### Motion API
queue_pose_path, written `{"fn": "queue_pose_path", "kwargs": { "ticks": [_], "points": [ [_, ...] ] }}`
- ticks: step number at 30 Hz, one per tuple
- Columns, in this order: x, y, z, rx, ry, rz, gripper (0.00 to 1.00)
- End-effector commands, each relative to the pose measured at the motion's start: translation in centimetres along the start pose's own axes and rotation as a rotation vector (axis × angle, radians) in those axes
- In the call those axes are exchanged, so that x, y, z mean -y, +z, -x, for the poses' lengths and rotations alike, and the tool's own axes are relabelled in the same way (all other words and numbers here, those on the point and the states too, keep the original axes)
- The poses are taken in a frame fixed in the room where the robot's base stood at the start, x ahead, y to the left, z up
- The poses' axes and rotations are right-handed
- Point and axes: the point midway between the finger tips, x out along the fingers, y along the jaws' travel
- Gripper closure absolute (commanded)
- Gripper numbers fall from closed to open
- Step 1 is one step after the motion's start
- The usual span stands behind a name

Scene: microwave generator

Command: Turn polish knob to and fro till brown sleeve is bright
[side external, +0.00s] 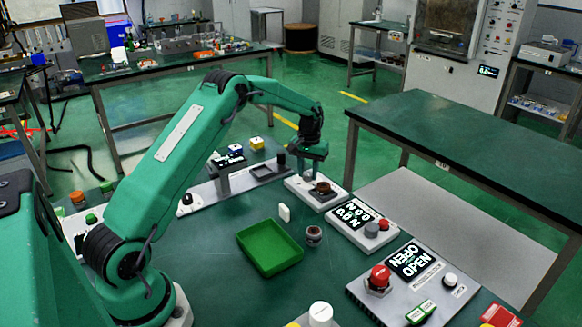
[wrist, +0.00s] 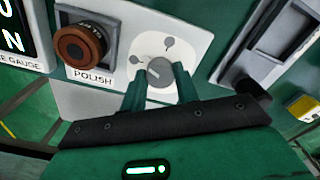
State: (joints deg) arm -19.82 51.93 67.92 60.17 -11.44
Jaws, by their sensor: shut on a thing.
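The grey polish knob (wrist: 155,71) sits on a white panel with marked positions around it. My gripper (wrist: 158,74) is shut on the knob, one finger at each side. In the side external view my gripper (side external: 314,152) reaches down at the far end of the polish unit (side external: 301,190), and the knob is hidden there. The brown sleeve (wrist: 72,46) sits around a dark ribbed post beside the knob, above the POLISH label. Its surface looks dull brown. It also shows in the side external view (side external: 323,187).
Gauge panel (side external: 350,213) and OPEN panel (side external: 408,261) with red knob (side external: 379,276) stand to the right. A green tray (side external: 268,249), a small jar (side external: 313,235) and a white block (side external: 284,212) stand in front. A grey rack (side external: 232,178) is to the left.

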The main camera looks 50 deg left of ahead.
Motion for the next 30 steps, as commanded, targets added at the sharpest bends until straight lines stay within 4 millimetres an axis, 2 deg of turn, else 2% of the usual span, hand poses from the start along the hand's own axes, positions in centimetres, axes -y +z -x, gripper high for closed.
{"fn": "queue_pose_path", "kwargs": {
  "ticks": [2,3,5,6,19,23,30],
  "points": [
    [0.0,0.0,0.2,-0.002,0.0,-0.001,0.93],
    [0.0,0.0,0.2,-0.002,0.0,-0.001,0.62],
    [0.0,0.0,0.2,-0.002,0.0,-0.001,0.5],
    [0.0,0.0,0.2,-0.002,0.0,-0.001,0.48],
    [0.0,-0.1,0.7,-0.003,0.001,-0.002,0.48],
    [0.0,-0.1,1.8,-0.003,0.001,-0.002,0.48],
    [0.0,-0.1,4.8,-0.003,0.001,-0.002,0.48]
  ]
}}
